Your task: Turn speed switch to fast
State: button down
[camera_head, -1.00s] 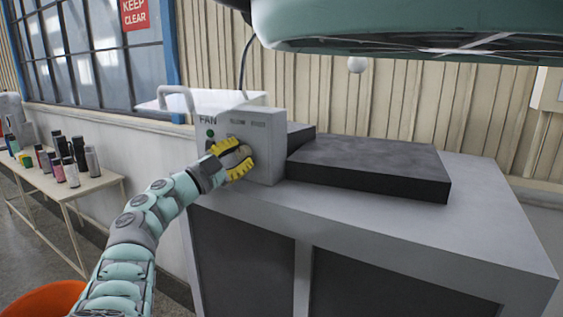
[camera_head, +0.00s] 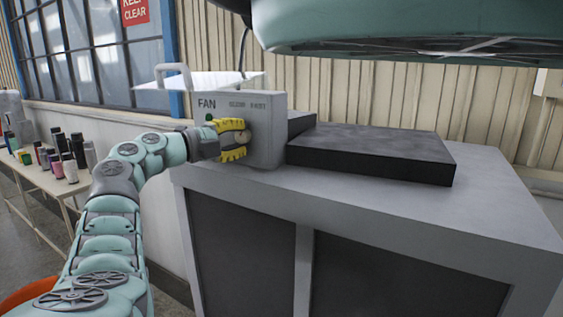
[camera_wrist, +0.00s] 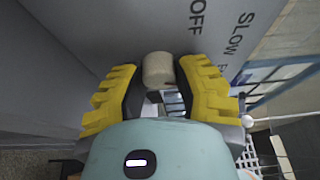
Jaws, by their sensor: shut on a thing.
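The fan control box (camera_head: 267,115) is a grey box with "FAN" on its front, standing at the left end of a grey cabinet. Its speed switch (camera_wrist: 158,70) is a pale round knob on the front face. In the wrist view the labels OFF (camera_wrist: 197,14), SLOW (camera_wrist: 239,33) and part of a further word show beside it. My gripper (camera_head: 240,139) has its yellow ribbed fingers on either side of the knob and is shut on it. I cannot tell which label the knob points to.
A dark flat slab (camera_head: 370,153) lies on the cabinet top (camera_head: 480,205) right of the box. A side table (camera_head: 40,182) with several small bottles stands at the left. An orange round thing (camera_head: 28,291) is at the lower left. A large teal body hangs overhead.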

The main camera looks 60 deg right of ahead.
jog(key=shift+f, duration=0.1)
jog(key=shift+w, duration=0.1)
dwell(0.4)
jog(key=c, duration=0.6)
grip_release()
jog(key=v, duration=1.2)
jog(key=shift+r, duration=0.3)
